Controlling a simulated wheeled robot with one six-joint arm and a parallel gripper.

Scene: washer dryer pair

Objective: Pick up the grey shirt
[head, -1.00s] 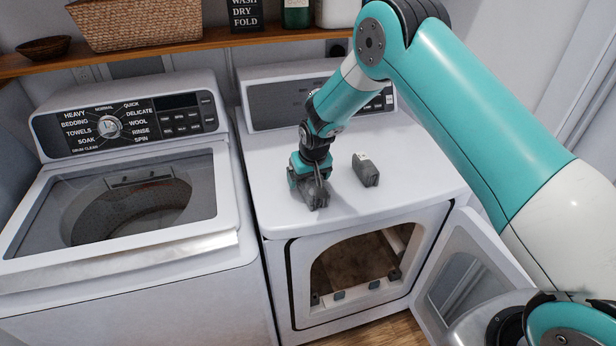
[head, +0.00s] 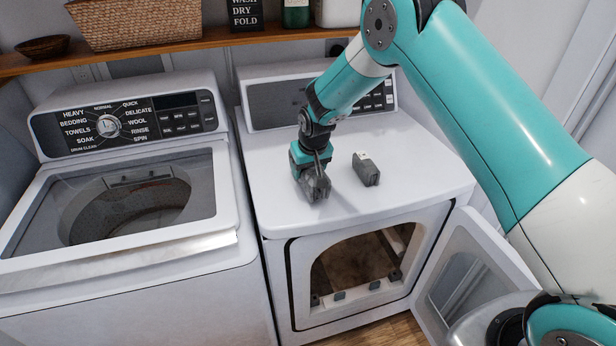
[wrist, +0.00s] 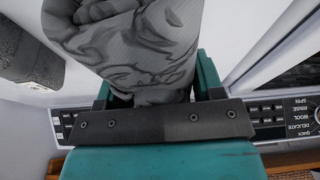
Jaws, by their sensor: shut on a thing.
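The grey shirt (head: 316,188) is a small bundled cloth above the front left of the dryer top. In the wrist view the shirt (wrist: 140,50) shows grey swirling folds and fills the space between the jaws. My gripper (head: 308,172) points down and is shut on it. The teal jaws also show in the wrist view (wrist: 155,90), one on each side of the cloth. A gap under the shirt is hard to make out in the head view.
A second dark grey bundle with a white patch (head: 367,172) lies just right on the dryer top (head: 420,165). The dryer door (head: 470,275) hangs open at the front right. The washer (head: 130,200) stands left. A shelf (head: 200,45) with a basket runs behind.

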